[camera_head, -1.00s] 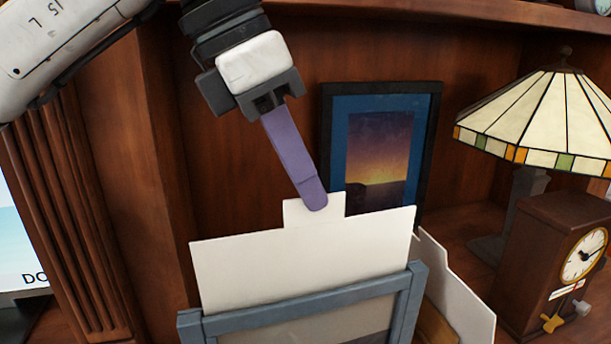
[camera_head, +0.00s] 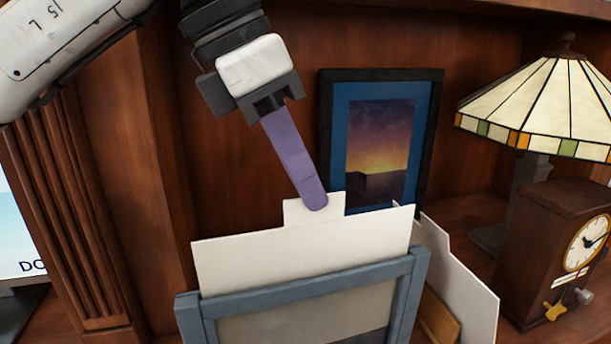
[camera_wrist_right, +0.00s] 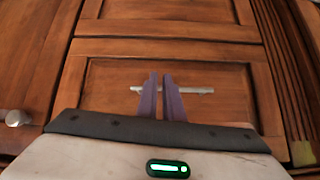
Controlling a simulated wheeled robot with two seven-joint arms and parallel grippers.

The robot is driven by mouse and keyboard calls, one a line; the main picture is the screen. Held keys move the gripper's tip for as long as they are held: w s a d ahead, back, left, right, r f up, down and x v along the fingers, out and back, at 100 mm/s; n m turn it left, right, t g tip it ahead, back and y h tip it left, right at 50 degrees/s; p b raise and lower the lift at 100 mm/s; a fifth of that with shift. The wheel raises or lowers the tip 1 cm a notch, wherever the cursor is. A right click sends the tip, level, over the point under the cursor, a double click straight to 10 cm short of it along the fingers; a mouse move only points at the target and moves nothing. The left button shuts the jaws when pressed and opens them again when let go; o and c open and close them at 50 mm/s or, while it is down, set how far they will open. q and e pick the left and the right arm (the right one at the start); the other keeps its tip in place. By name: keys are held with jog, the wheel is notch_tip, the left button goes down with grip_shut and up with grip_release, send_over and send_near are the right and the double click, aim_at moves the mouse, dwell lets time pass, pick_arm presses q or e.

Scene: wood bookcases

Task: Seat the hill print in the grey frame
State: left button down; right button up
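The grey frame (camera_head: 310,282), blue-grey, stands at the lower middle of the head view, its lower part cut off. A white sheet with a top tab, taken as the hill print (camera_head: 300,254), stands upright behind the frame's top bar, its upper part sticking out above. Grey and dark areas show in the frame's window; I cannot tell whose surface they are. My left gripper (camera_head: 313,203) is shut on the tab from above. My right gripper (camera_wrist_right: 160,80) is empty in the right wrist view, its purple fingers a narrow gap apart, before a cabinet front.
A dark-framed sunset picture (camera_head: 380,150) stands behind. Another white sheet (camera_head: 462,275) leans right of the frame, by a wooden piece (camera_head: 438,318). A clock (camera_head: 555,250) and stained-glass lamp (camera_head: 540,105) stand at right. A fluted post (camera_head: 85,220) bounds the left.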

aim_at(296, 225)
pick_arm(q)
jog(key=shift+f+b, duration=0.45)
jog(key=shift+f, duration=0.25)
jog(key=shift+f+b, duration=1.05)
jog(key=shift+f, duration=0.4)
jog(key=shift+f+b, duration=0.7)
jog(key=shift+f, duration=0.25)
jog(key=shift+f+b, duration=0.55)
jog(key=shift+f, duration=0.2)
jog(key=c, duration=2.4)
grip_release()
jog(key=shift+c, duration=0.2)
jog(key=o, duration=0.5)
jog(key=shift+c, duration=0.2)
jog(key=shift+r, duration=0.1)
